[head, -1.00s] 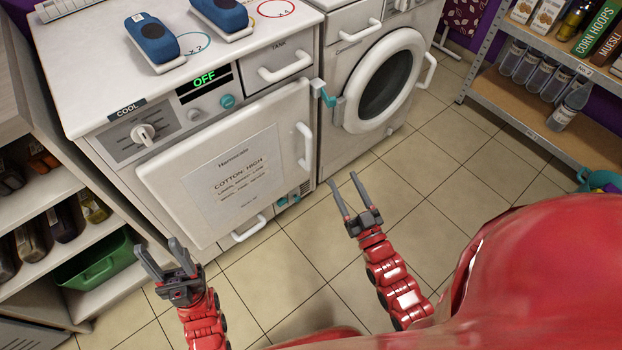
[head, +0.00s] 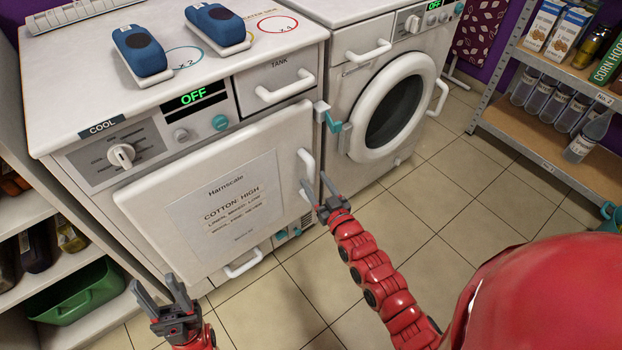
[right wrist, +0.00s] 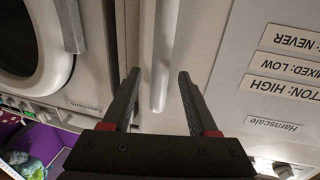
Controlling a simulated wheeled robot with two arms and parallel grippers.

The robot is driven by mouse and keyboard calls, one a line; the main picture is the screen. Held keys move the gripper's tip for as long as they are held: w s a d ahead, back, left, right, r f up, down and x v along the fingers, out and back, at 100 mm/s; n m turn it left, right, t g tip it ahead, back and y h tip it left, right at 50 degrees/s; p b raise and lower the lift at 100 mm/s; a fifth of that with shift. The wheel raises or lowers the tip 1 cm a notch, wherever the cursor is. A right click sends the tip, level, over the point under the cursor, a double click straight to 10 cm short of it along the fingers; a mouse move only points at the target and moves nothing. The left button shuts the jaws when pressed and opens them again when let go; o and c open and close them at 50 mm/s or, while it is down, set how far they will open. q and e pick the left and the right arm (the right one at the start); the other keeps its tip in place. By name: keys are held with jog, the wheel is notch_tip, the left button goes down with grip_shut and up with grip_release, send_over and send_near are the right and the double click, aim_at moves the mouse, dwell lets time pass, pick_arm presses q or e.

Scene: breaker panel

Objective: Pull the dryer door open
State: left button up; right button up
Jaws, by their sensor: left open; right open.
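The dryer door (head: 150,205) is a white panel with a paper label, on the front of the left machine, and it looks shut. Its white vertical handle (head: 307,172) is on the door's right side. My right gripper (head: 314,186) is open at the lower end of that handle. In the right wrist view the handle (right wrist: 160,75) lies between the two open fingers (right wrist: 158,92), with gaps on both sides; I cannot tell any contact. My left gripper (head: 158,292) is open and empty, low in front of the door's left part.
A washer (head: 350,75) with a round door stands to the right of the dryer. A teal and grey latch (head: 328,118) sits between the machines. Two blue devices (head: 140,52) lie on the dryer top. A shelf (head: 540,165) is at right. The floor in front is clear.

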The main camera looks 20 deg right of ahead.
aim_at(313, 178)
jog(key=shift+w+a, duration=0.2)
jog(key=shift+w, duration=1.3)
jog(key=shift+c, duration=0.2)
grip_shut()
